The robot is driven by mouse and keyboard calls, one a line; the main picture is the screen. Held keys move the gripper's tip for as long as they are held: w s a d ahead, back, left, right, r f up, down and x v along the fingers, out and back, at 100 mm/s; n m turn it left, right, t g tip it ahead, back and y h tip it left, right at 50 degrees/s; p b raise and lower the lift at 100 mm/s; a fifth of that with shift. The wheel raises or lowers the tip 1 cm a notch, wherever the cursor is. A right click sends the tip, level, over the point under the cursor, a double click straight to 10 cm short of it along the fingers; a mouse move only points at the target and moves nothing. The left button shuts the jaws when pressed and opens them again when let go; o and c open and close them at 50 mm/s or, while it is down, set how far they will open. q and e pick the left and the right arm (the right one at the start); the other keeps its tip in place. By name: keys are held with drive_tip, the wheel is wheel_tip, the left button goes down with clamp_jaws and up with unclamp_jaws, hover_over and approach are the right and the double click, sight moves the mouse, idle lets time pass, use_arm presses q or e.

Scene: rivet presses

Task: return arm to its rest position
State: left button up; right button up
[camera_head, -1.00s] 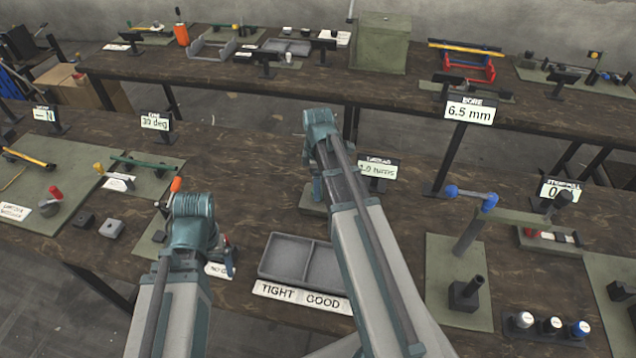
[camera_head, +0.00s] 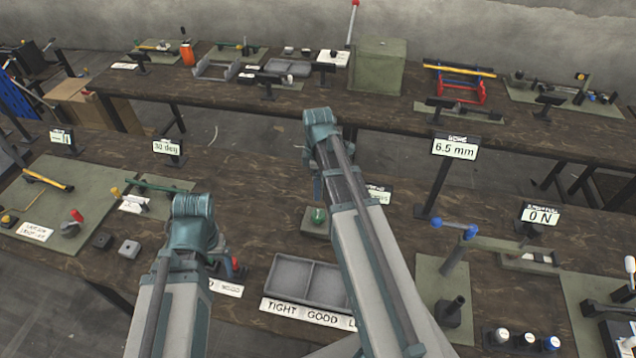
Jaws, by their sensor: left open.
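My left arm rises from the bottom left. Its left gripper (camera_head: 228,264) hangs beyond the teal wrist joint, over the near bench, mostly hidden behind it, with open jaws and nothing seen held. My right arm reaches farther up the middle. Its right gripper (camera_head: 316,186) points down beyond the forearm, mostly hidden, so its jaws cannot be made out. A grey two-part tray (camera_head: 306,279) lies between the arms, with a label strip reading TIGHT GOOD at its front.
The near bench carries a lever press (camera_head: 455,248) at right, several capped bottles (camera_head: 527,340), a 6.5 mm sign (camera_head: 454,149) and a 30 deg sign (camera_head: 167,147). A green box (camera_head: 377,66) stands on the far bench. A floor gap separates the benches.

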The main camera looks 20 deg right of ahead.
sight(318, 214)
use_arm(q)
drive_tip(key=shift+f, duration=0.2)
use_arm(e)
drive_tip(key=shift+f, duration=0.2)
use_arm(q)
wheel_tip(318, 214, down, 13)
drive_tip(key=b, duration=1.3)
drive_tip(key=shift+r, duration=0.2)
use_arm(e)
wheel_tip(318, 214, down, 13)
drive_tip(key=shift+r, duration=0.15)
use_arm(q)
drive_tip(key=shift+r, duration=0.15)
use_arm(e)
drive_tip(key=shift+r, duration=0.15)
